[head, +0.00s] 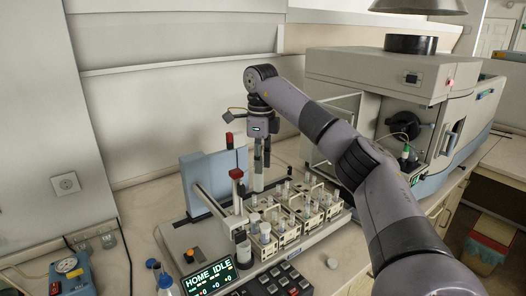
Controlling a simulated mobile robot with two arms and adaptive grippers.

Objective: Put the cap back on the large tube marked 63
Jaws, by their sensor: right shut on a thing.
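My right gripper (261,149) points down above the back of the autosampler. It is shut on the upper part of a tall, pale tube (258,176). The tube is upright, and its lower end is close behind the racks; I cannot tell whether it touches anything. The number 63 cannot be read on any tube. Several tubes stand in the racks, some with white tops, such as the one at the front left (265,229). A small whitish round piece (332,263), possibly a cap, lies on the bench right of the sampler. My left gripper is not in view.
The autosampler's upright arm with a red-topped post (237,175) stands left of the tube. Racks (311,225) fill the tray. A display (209,276) and keypad (278,284) are in front. The spectrometer (378,75) stands at the right. A bottle (166,284) is at the lower left.

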